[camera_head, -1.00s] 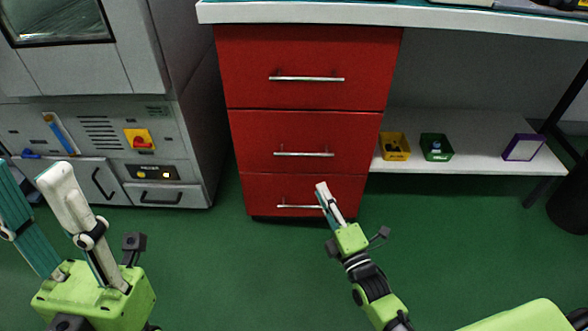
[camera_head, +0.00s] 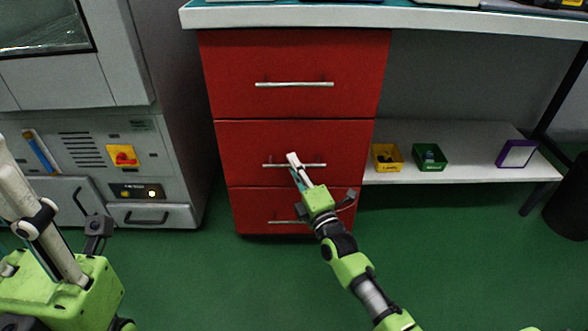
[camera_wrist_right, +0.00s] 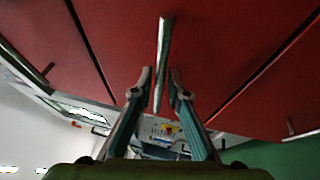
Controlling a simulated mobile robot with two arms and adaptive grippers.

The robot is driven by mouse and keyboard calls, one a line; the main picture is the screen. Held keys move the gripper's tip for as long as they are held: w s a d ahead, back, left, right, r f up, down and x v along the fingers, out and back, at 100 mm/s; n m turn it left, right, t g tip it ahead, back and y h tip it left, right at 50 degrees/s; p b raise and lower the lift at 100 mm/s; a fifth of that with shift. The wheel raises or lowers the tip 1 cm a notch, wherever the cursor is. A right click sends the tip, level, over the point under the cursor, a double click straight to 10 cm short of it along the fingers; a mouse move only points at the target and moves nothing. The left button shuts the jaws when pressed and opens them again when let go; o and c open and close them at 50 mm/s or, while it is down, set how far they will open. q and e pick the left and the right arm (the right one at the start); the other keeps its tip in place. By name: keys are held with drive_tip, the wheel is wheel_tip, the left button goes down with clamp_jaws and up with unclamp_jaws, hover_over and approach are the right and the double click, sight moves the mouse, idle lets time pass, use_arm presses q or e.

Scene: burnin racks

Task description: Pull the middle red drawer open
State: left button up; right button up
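The red drawer cabinet stands under the bench with its drawers stacked. The middle red drawer (camera_head: 345,140) is flush and shut; its thin silver bar handle (camera_head: 316,165) runs across the front. My right gripper (camera_head: 295,160) is at this handle in the head view and hides part of it. In the right wrist view my right gripper (camera_wrist_right: 160,84) is open, its fingers on either side of the silver handle (camera_wrist_right: 164,50), with a gap visible. My left gripper (camera_head: 15,195) is at the far left, partly cut off, empty, with its fingers spread.
The top drawer (camera_head: 290,60) and bottom drawer (camera_head: 260,210) are shut. A grey machine (camera_head: 165,140) stands left. A low white shelf (camera_head: 465,170) at right holds a yellow bin (camera_head: 387,157), a green bin (camera_head: 429,157) and a purple-edged box (camera_head: 516,153). Green floor in front is clear.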

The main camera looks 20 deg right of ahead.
drive_tip(key=shift+w, duration=0.15)
clamp_jaws()
